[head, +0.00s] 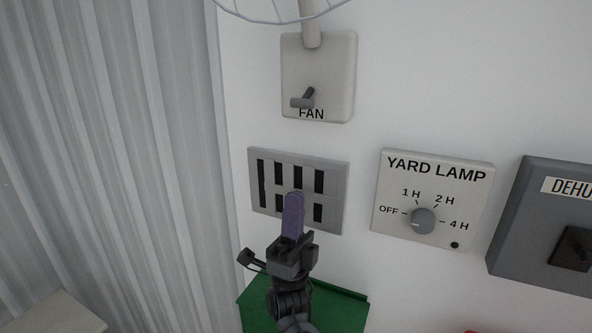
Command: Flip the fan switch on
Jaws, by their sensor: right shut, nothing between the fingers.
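The fan switch (303,101) is a dark grey toggle lever on a beige plate marked FAN (338,73), upper middle of the head view. The lever sticks out from the plate, with its tip toward the lower left. My right gripper (294,198) is shut and empty, with purple fingers pointing up. It appears below the fan plate, in front of a grey vent, apart from the switch. My left gripper is not in view.
The slotted grey vent (256,203) is on the white wall below the fan plate. A yard lamp dial box (393,232) and a dark grey box (516,220) are to the right. A green object (342,312) is below. Wire guard (258,19) is at the top.

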